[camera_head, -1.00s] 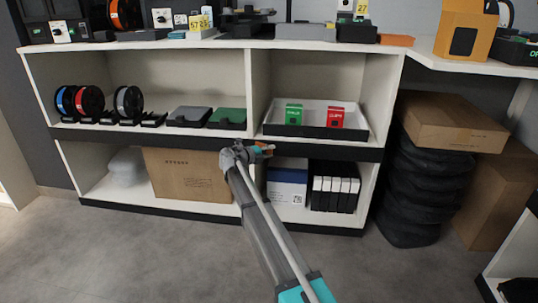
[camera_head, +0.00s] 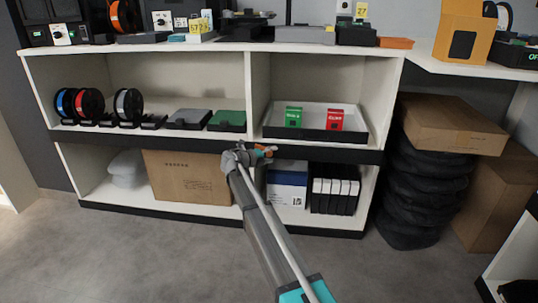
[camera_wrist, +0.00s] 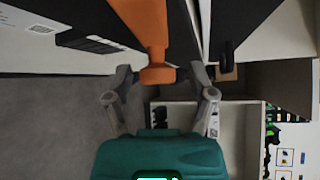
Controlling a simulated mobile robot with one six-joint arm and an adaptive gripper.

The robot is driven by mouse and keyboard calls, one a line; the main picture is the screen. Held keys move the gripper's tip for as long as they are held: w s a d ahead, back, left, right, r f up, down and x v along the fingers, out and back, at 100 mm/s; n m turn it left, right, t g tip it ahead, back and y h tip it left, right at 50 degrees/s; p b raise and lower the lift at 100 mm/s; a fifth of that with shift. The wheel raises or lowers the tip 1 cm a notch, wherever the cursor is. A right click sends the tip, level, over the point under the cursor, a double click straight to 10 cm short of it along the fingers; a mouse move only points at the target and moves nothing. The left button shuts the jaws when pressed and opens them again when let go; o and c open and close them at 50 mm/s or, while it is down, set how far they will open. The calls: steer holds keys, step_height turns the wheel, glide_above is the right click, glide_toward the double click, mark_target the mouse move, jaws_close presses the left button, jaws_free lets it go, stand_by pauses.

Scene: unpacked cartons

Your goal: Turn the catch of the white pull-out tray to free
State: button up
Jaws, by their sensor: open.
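The white pull-out tray (camera_head: 352,109) sits on the right middle shelf, with a dark front edge. It holds a green box (camera_head: 294,116) and a red box (camera_head: 335,118). The orange catch (camera_head: 266,148) shows small beside my gripper at the shelf's front edge, partly hidden. In the wrist view the orange catch (camera_wrist: 143,22) is a long bar with a narrower end. My gripper (camera_wrist: 160,75) is open, with one finger on each side of that end. A gap shows on both sides; the right finger looks nearer. Whether either finger touches cannot be told.
Below the tray stand a blue-and-white box (camera_head: 287,183) and several black-and-white binders (camera_head: 334,190). A large carton (camera_head: 187,177) is on the lower left shelf. Spools (camera_head: 89,102) sit at upper left. A dark stack (camera_head: 421,185) stands right of the shelf. The floor in front is clear.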

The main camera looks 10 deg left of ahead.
steer(key=s+d+m+g+y+p, duration=0.4)
steer(key=s+d+m+g+p, duration=0.45)
steer(key=s+d+m, duration=1)
steer(key=s+d+r+m+y+p, duration=0.1)
steer(key=s+d+m+y+p, duration=0.1)
steer(key=s+m+p, duration=0.2)
steer(key=s+d+r+m+g+y+p, duration=0.1)
steer(key=s+d+r+m+y+p, duration=0.1)
steer(key=s+m, duration=0.9)
steer(key=s+d+r+m+g+y+p, duration=0.1)
steer(key=s+d+r+m+y+p, duration=0.1)
steer(key=s+m, duration=0.5)
steer(key=d+m+y+p, duration=0.1)
steer(key=d+p, duration=0.1)
steer(key=p, duration=0.1)
steer(key=shift+s+r+y+p, duration=0.15)
steer(key=shift+s+y+p, duration=0.15)
steer(key=shift+s, duration=0.1)
steer(key=shift+m, duration=0.25)
steer(key=shift+c, duration=0.2)
